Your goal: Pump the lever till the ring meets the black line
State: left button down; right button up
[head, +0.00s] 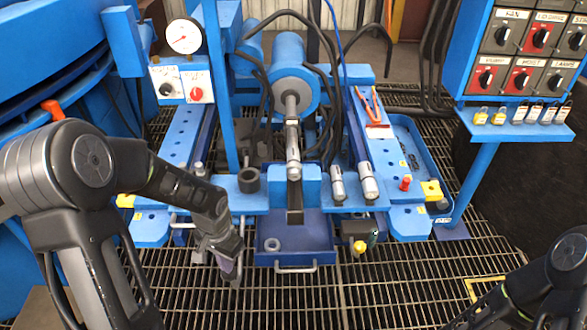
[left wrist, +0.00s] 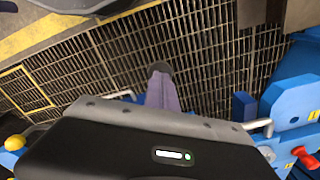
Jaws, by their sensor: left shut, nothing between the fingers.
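My left gripper (head: 230,268) is shut and empty, pointing down over the floor grating in front of the blue machine, left of its drawer-like tray. In the left wrist view its fingertips (left wrist: 160,82) are together over the grating, touching nothing that I can see. A metal rod (head: 292,125) comes forward from the blue cylinder (head: 289,62) and ends in a thicker sleeve. I cannot make out for sure which part is the lever, the ring or the black line. A small grey ring-shaped part (head: 272,244) lies in the blue tray (head: 308,252). My right gripper is out of view.
A round gauge (head: 184,36) stands at the upper left, above two knob panels. A switch cabinet (head: 525,45) with padlocks stands at the right. Bare grating lies in front of the machine.

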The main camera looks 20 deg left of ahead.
pick_arm(q)
jog(key=shift+r, duration=0.15)
notch_tip(320, 180, up, 11)
jog(key=w+p, duration=0.2)
jog(key=p, duration=0.6)
jog(key=shift+w+a+f+p, duration=0.2)
jog(key=shift+a+p, duration=0.2)
jog(key=shift+a, duration=0.05)
jog(key=shift+f, duration=0.1)
